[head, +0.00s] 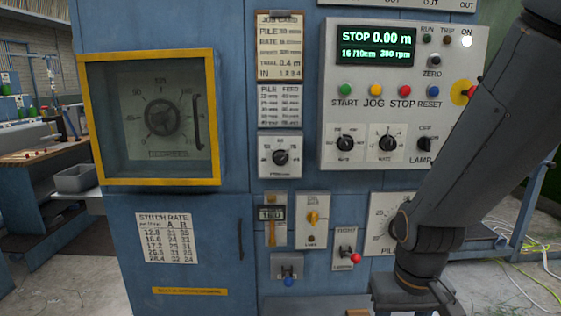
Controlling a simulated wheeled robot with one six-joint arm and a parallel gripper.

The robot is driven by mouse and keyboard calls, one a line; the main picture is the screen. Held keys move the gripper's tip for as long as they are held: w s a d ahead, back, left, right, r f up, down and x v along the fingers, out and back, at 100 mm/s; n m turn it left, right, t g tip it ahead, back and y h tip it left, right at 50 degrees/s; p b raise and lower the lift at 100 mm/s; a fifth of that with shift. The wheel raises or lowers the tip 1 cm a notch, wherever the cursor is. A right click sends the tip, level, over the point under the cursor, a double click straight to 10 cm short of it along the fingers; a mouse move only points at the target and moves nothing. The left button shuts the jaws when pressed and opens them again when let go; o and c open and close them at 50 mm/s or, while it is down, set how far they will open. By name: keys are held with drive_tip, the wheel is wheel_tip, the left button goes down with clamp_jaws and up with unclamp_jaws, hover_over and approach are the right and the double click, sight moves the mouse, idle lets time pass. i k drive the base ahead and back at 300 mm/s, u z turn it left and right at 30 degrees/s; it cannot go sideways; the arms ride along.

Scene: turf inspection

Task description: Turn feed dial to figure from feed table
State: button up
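The feed table is a white card headed "PILE FEED" (280,104) on the blue cabinet; its rows are too small to read surely. A white plate with a black knob and a scale (280,157) sits just below it; its caption is blurred. Another large dial plate (380,226), lower right, starts with "PIL" and shows a 20 on its scale; my arm covers its right part and most of its knob. I cannot tell surely which is the feed dial. The job card (280,46) hangs above the table. My wrist shows at the bottom right; my gripper's fingers are out of view.
A yellow-framed window (152,117) covers a large round dial at left.

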sight(279, 157)
drive_tip(key=z, duration=1.95)
drive_tip(key=k, duration=0.85)
drive_tip(key=u, duration=1.55)
drive_tip(key=i, duration=0.5)
